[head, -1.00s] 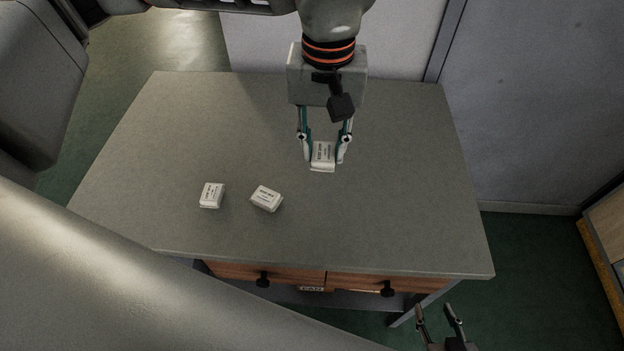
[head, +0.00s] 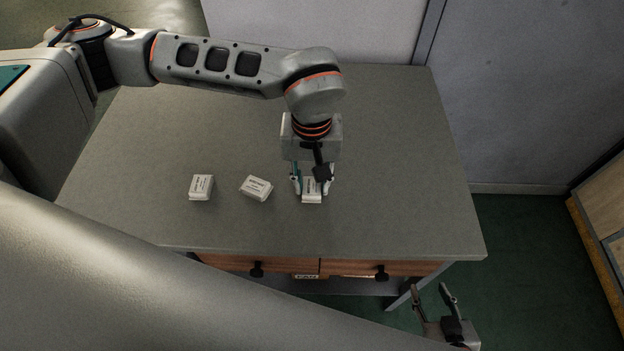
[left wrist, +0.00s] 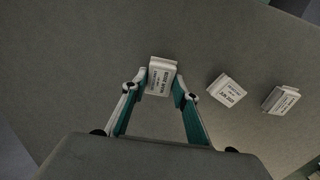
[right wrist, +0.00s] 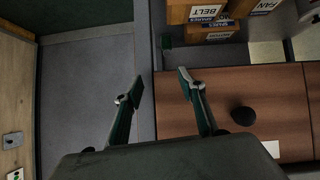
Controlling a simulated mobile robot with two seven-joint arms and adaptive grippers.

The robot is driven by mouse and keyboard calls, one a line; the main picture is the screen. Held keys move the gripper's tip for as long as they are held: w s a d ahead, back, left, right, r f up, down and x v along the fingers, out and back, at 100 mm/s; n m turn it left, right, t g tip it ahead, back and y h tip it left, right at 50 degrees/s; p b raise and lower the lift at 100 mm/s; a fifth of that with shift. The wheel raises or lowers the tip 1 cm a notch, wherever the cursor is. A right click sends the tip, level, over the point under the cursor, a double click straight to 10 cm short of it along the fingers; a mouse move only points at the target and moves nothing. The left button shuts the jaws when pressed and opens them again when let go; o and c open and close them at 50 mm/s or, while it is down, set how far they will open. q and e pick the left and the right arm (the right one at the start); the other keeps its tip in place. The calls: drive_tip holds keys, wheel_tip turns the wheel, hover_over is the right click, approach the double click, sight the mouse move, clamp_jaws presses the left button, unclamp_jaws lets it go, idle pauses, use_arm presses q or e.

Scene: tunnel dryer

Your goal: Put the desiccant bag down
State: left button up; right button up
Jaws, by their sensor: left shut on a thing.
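The desiccant bag (head: 312,192) is a small white block with black print, between the fingers of my left gripper (head: 311,188). My left gripper is shut on it, low over the grey table top; I cannot tell whether the bag touches the table. The left wrist view shows the same bag (left wrist: 161,77) between the fingertips (left wrist: 160,90). Two similar white bags lie on the table to its left, a nearer one (head: 257,188) and a farther one (head: 201,187). My right gripper (head: 434,290) is open and empty beyond the table's front edge.
The grey table (head: 400,150) is clear behind and right of the bags. Drawers with black knobs (head: 381,273) sit under its front edge. The right wrist view shows labelled boxes (right wrist: 210,12) and a drawer front (right wrist: 285,95).

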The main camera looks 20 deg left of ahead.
sight(312, 186)
use_arm(q)
drive_tip(key=shift+f, duration=0.15)
drive_tip(key=o, duration=1.1)
wheel_tip(312, 186, up, 12)
drive_tip(key=shift+r, duration=0.2)
